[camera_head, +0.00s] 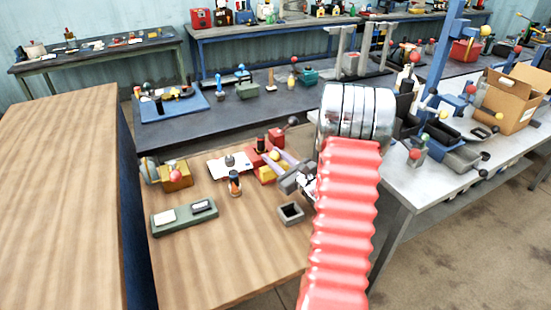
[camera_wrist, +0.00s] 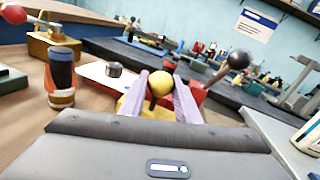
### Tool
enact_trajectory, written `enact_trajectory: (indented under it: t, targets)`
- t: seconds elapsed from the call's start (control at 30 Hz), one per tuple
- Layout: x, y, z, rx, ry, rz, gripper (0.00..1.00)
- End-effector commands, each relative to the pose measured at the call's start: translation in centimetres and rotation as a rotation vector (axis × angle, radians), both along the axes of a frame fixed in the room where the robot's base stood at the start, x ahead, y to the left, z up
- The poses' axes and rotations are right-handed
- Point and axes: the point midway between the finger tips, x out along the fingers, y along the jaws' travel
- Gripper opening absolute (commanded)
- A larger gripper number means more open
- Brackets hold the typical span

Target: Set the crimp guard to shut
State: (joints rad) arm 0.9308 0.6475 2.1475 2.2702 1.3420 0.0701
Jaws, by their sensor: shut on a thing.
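A red device (camera_head: 255,158) with a yellow part stands on the wooden bench, and its red body also shows in the wrist view (camera_wrist: 193,92). A lever with a dark ball (camera_head: 293,121) rises from it, also in the wrist view (camera_wrist: 239,60). A yellow ball knob (camera_wrist: 160,83), apparently on the crimp guard, sits between the two pale purple fingers of my gripper (camera_wrist: 160,86). The fingers are shut on this knob. The guard behind the knob is mostly hidden by the fingers, so its angle cannot be told.
Left of the device are a white plate (camera_head: 228,163), a small dark and orange bottle (camera_head: 235,184) and a brass-coloured block with a red ball (camera_head: 178,176). A green tray (camera_head: 184,217) and an open grey box (camera_head: 291,213) stand nearer. The front of the bench is clear.

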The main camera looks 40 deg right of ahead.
Motion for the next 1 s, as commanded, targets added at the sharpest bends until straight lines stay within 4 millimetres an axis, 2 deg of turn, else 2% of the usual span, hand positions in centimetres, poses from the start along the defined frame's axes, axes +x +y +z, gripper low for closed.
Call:
enact_trajectory:
  t: [0.2, 0.3, 0.6, 0.63, 0.87, 1.0]
  targets:
    - [2.8, -0.8, 0.0, -0.002, 0.000, 0.002, 0.00]
    - [3.6, -1.0, 0.0, 0.000, 0.000, 0.000, 0.00]
    - [3.9, -1.2, 0.1, -0.001, -0.001, -0.002, 0.00]
    - [3.9, -1.2, 0.1, -0.002, -0.001, -0.002, 0.31]
    - [3.8, -1.1, 0.1, -0.001, -0.001, -0.001, 0.47]
    - [3.8, -1.1, 0.0, -0.001, -0.001, -0.001, 0.47]
